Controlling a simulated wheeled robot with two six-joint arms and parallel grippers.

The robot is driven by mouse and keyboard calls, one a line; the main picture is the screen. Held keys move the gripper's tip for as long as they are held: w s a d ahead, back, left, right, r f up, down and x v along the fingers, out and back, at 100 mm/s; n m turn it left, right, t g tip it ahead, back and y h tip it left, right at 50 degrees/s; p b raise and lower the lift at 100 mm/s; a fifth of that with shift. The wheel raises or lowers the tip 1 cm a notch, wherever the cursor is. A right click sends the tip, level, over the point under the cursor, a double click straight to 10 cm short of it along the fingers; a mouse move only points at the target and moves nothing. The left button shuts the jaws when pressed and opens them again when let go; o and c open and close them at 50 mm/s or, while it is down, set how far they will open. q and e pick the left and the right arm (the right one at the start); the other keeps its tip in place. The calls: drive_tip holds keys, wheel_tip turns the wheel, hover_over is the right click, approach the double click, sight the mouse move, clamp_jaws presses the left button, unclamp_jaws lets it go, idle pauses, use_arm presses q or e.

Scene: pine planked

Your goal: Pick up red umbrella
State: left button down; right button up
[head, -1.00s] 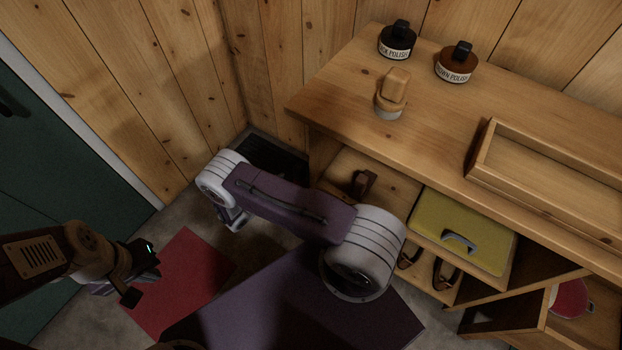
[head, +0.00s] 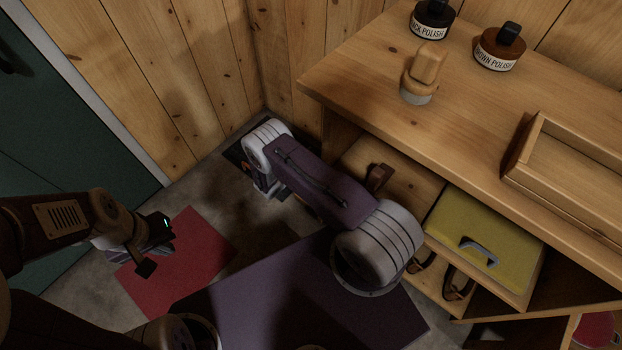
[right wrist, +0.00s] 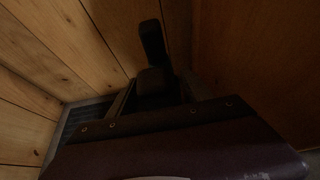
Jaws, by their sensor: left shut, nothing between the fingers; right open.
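I cannot make out a red umbrella in either view. My right gripper (head: 264,188) points down near the back corner, mostly hidden under my own wrist. In the right wrist view, a dark finger (right wrist: 155,50) stands near the wall planks, and I see nothing held. A small orange-red patch (head: 246,170) shows beside that gripper, too small to identify. My left gripper (head: 160,250) is shut and empty above the red mat at the left.
A dark tray (head: 236,154) sits in the floor corner; its ridged surface also shows in the right wrist view (right wrist: 78,122).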

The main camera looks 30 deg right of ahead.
drive_tip(key=shift+d, duration=0.15)
clamp_jaws()
idle(1.4)
